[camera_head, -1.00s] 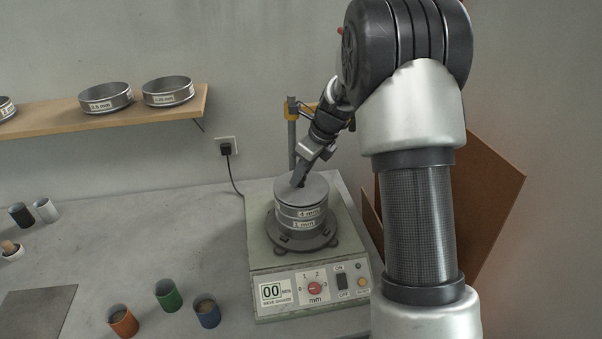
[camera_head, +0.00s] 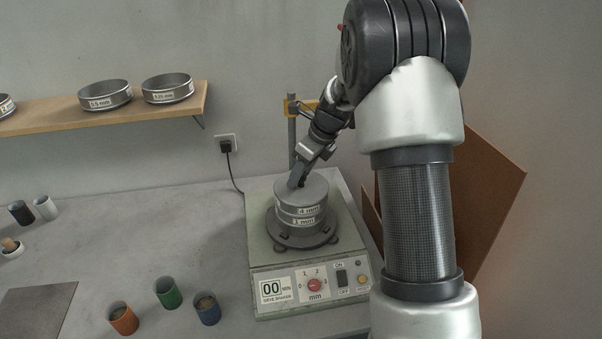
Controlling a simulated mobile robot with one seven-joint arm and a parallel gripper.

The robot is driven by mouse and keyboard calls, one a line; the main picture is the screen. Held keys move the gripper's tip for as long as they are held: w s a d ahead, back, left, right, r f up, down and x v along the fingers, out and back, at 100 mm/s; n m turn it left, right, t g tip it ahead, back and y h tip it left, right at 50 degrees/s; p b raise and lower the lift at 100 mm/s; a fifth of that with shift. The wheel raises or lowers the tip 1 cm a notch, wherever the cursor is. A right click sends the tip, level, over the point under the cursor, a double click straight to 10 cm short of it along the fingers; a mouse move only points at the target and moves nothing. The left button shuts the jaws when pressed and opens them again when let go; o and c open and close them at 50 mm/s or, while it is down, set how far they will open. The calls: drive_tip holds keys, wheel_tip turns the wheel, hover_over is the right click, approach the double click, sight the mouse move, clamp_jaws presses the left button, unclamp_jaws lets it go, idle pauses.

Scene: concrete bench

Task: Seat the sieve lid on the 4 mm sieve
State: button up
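The sieve lid (camera_head: 307,190) is a flat grey disc with a small dark knob. It lies on top of the sieve labelled 4 mm (camera_head: 309,210), and no gap shows between them from here. The 4 mm sieve stands on the sieve labelled 1 mm (camera_head: 303,222), on the shaker (camera_head: 262,262). My gripper (camera_head: 297,183) points down at the lid's knob, at the far left part of the lid. Its fingers look close around the knob, but they are small and partly overlapping, so their grip cannot be made out.
A metal post (camera_head: 292,135) with a yellow clamp stands behind the stack. Sieves, among them a 0.5 mm one (camera_head: 105,95), sit on a wooden shelf (camera_head: 60,122). Orange (camera_head: 123,320), green (camera_head: 168,293) and blue (camera_head: 207,308) cups stand left of the shaker. The bench between is clear.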

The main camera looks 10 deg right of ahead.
drive_tip(key=v, duration=1.7)
drive_tip(key=shift+r, duration=0.2)
drive_tip(key=shift+s, duration=0.1)
drive_tip(key=s+a+r+n+h, duration=0.1)
drive_tip(key=s+a+r+n, duration=0.1)
drive_tip(key=s+n, duration=0.45)
drive_tip(key=s+a+r+n, duration=0.2)
drive_tip(key=s+r+n, duration=0.1)
drive_tip(key=s+n, duration=0.3)
drive_tip(key=s+f+n+t+h, duration=0.1)
drive_tip(key=s+f+n, duration=0.1)
drive_tip(key=s+n, duration=0.5)
drive_tip(key=s+f+n+t+h, duration=0.1)
drive_tip(key=s+f+n, duration=0.1)
drive_tip(key=s+n, duration=0.5)
drive_tip(key=s, duration=0.2)
drive_tip(key=shift+s+a+f, duration=0.3)
drive_tip(key=shift+s+f, duration=0.05)
